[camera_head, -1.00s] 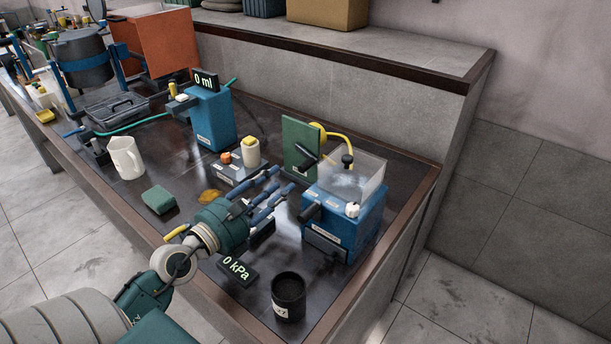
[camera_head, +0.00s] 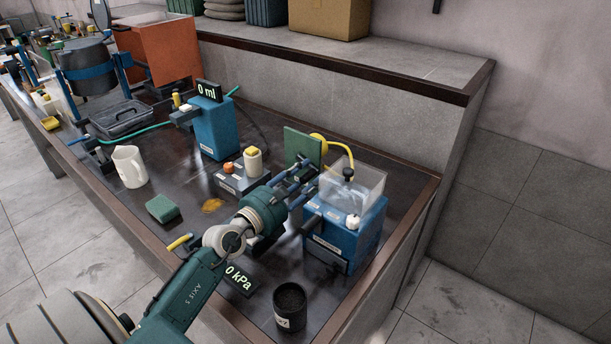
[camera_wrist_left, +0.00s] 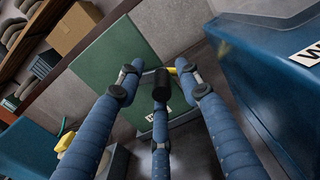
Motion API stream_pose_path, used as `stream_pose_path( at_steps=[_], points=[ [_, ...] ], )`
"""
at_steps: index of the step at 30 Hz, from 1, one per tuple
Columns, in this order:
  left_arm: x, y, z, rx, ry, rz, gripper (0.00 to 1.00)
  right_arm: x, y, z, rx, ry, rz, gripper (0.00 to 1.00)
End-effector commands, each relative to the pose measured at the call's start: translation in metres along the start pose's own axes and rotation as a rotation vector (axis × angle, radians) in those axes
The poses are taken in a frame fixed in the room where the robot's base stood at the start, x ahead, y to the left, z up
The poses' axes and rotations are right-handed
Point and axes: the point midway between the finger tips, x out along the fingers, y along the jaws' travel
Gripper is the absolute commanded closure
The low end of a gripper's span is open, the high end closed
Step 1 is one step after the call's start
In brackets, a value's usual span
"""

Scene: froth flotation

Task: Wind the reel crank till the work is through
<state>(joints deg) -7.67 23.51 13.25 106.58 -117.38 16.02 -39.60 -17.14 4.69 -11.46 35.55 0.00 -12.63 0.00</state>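A green upright panel (camera_head: 303,147) stands left of the blue machine with the clear tank. In the left wrist view the panel (camera_wrist_left: 120,65) carries a crank with a black grip (camera_wrist_left: 160,84), which points toward the camera. My left gripper (camera_head: 306,180) reaches the panel from the front. Its three blue fingers (camera_wrist_left: 160,88) are spread around the black grip, with gaps visible, so it looks open. I cannot tell whether the lower finger touches the grip. In the head view my gripper hides most of the crank. My right gripper is not in view.
The blue machine (camera_head: 345,238) is close right of my left fingers, with its clear tank (camera_head: 368,178) on top. A black cup (camera_head: 290,306), a "0 kPa" display (camera_head: 238,279), a control box (camera_head: 238,183), a sponge (camera_head: 162,208) and a white jug (camera_head: 130,166) stand nearby.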

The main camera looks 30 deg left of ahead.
Motion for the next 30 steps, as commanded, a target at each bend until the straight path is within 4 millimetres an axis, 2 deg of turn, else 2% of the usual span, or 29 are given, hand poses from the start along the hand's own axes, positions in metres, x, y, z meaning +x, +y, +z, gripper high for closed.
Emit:
stream_pose_path(
  at_steps=[5, 10, 11, 18, 27, 30],
  points=[
    [0.000, 0.000, 0.000, 0.001, 0.000, 0.000, 0.64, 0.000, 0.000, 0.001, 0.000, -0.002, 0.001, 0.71],
    [0.000, 0.000, 0.000, 0.001, -0.001, 0.000, 0.98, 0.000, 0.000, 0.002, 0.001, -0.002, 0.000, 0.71],
    [0.000, 0.000, 0.000, 0.001, -0.001, 0.000, 1.00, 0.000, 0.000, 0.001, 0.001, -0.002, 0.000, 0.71],
    [0.000, 0.000, 0.003, -0.009, -0.002, 0.001, 1.00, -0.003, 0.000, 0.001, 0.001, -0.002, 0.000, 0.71],
    [0.000, 0.001, 0.024, -0.282, -0.001, 0.002, 1.00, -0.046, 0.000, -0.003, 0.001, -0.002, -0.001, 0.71],
    [0.000, 0.001, 0.026, -0.358, -0.002, 0.001, 1.00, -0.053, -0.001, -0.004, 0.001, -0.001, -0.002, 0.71]
  ],
)
